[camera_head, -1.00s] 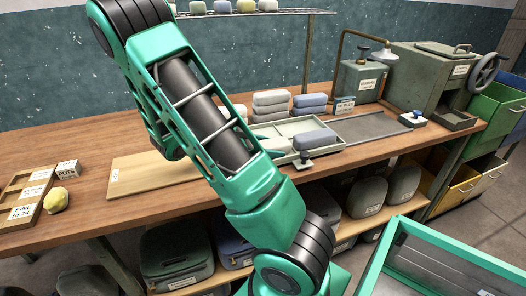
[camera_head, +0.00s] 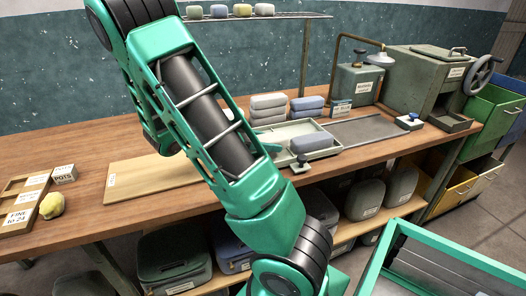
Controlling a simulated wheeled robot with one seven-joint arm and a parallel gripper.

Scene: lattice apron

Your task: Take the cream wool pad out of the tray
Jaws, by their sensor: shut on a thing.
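A shallow pale green-grey tray (camera_head: 275,134) stands on the wooden bench right of my arm. A blue-grey pad (camera_head: 312,143) lies at its front right. No cream pad shows in the visible part of the tray; my arm covers its left end. A small teal part of my gripper (camera_head: 271,148) shows at the tray's left side; the rest is hidden behind my arm. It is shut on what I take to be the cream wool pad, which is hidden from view.
Stacks of light grey pads (camera_head: 268,108) and blue-grey pads (camera_head: 307,105) stand behind the tray. A small dark-based stamp-like tool (camera_head: 300,164) is at its front edge. A wooden board (camera_head: 150,180) lies clear at left. A yellow lump (camera_head: 52,205) sits near the sorting rack (camera_head: 20,203).

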